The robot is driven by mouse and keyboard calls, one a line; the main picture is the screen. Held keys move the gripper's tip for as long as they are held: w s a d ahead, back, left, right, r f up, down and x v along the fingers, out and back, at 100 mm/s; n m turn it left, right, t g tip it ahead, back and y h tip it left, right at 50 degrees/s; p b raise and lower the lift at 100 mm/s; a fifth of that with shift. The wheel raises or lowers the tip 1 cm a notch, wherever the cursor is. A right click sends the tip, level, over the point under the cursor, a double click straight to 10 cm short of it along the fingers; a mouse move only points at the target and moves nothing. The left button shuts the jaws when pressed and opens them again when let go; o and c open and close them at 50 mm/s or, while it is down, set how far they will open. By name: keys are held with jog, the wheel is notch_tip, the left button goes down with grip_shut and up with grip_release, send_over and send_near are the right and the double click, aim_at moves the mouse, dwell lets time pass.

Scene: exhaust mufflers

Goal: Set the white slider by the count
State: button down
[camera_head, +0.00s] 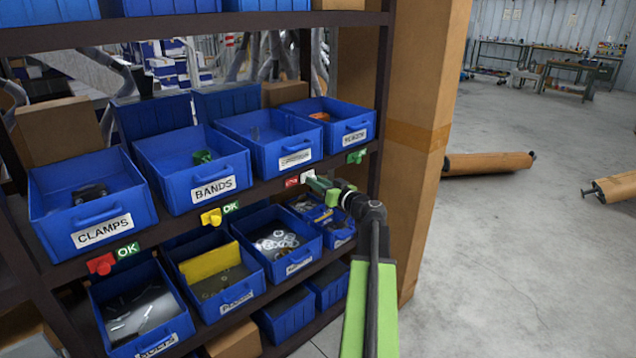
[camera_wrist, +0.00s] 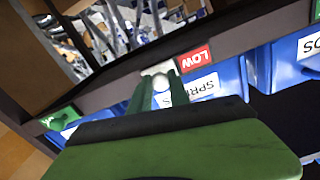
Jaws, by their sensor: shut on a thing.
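The white slider (camera_head: 308,174) sits on the shelf edge below the third blue bin (camera_head: 290,157), with a red LOW label (camera_head: 291,181) showing to its left. My gripper (camera_head: 318,183) is at the slider, shut on it. In the wrist view the white slider (camera_wrist: 160,76) lies between the green fingers (camera_wrist: 162,90), beside the LOW label (camera_wrist: 195,59). The third bin's label starts with SPR in the wrist view. A small dark item shows inside this bin in the head view; its full contents are too small to count.
A red slider (camera_head: 101,263) and a yellow slider (camera_head: 211,217) each have a green OK label to their right. A green slider (camera_head: 356,156) sits below the right bin (camera_head: 328,117). Lower bins stand close below my gripper. A cardboard column (camera_head: 425,150) rises at right.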

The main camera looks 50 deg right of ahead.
aim_at(291, 183)
jog(key=a, duration=0.6)
jog(key=shift+w+a, duration=0.2)
jog(key=shift+a, duration=0.15)
jog(key=c, duration=1.2)
grip_release()
